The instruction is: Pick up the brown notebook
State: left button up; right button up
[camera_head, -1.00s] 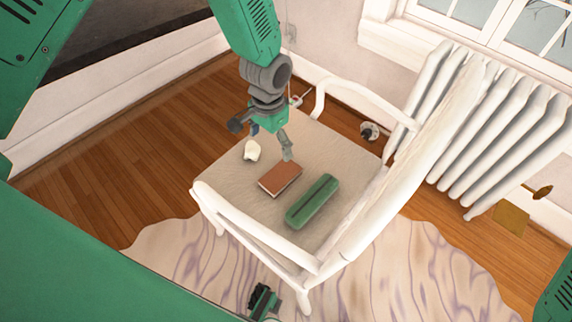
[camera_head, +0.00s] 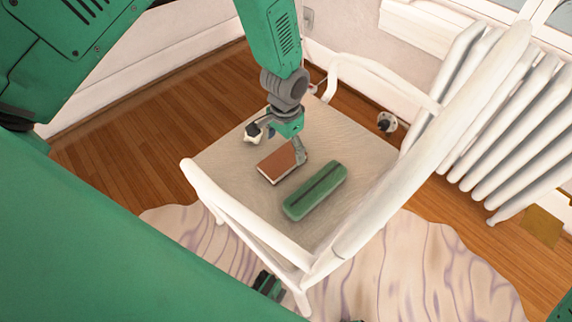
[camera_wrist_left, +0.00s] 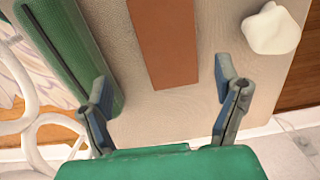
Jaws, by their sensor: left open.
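The brown notebook (camera_head: 276,163) lies flat on the beige seat of a white armchair, its pale page edges facing the front. My left gripper (camera_head: 277,143) is open and empty, just above the notebook's far side. My right gripper is not identifiable in view.
A long green case (camera_head: 315,190) lies right of the notebook, close to one finger in the wrist view. A small white lump (camera_wrist_left: 271,28) lies on its other side. The chair's white armrests (camera_head: 245,220) and back (camera_head: 440,130) border the seat; a radiator (camera_head: 515,125) stands behind.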

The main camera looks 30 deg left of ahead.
aim_at(281, 158)
pick_arm(q)
jog(key=shift+a+f, duration=0.25)
jog(key=shift+f, duration=0.35)
jog(key=shift+a+f, duration=0.25)
jog(key=shift+f, duration=0.3)
jog(key=shift+a+f, duration=0.2)
jog(key=shift+a, duration=0.15)
jog(key=shift+w+a+f+b, duration=0.1)
jog(key=shift+a+f+b, duration=0.15)
jog(key=shift+f+b, duration=0.55)
jog(key=f, duration=0.1)
jog(key=f+b, duration=0.1)
jog(key=shift+w+d+f, duration=0.1)
jog(key=shift+d+f, duration=0.5)
jog(key=shift+f, duration=0.05)
jog(key=shift+d, duration=0.15)
jog(key=shift+a, duration=0.2)
jog(key=shift+c, duration=0.8)
jog(key=shift+a, duration=0.35)
jog(key=c, duration=1.2)
pick_arm(e)
jog(key=shift+a+f, duration=0.4)
jog(key=shift+f, duration=0.25)
jog(key=shift+a+f, duration=0.35)
jog(key=shift+f, duration=0.25)
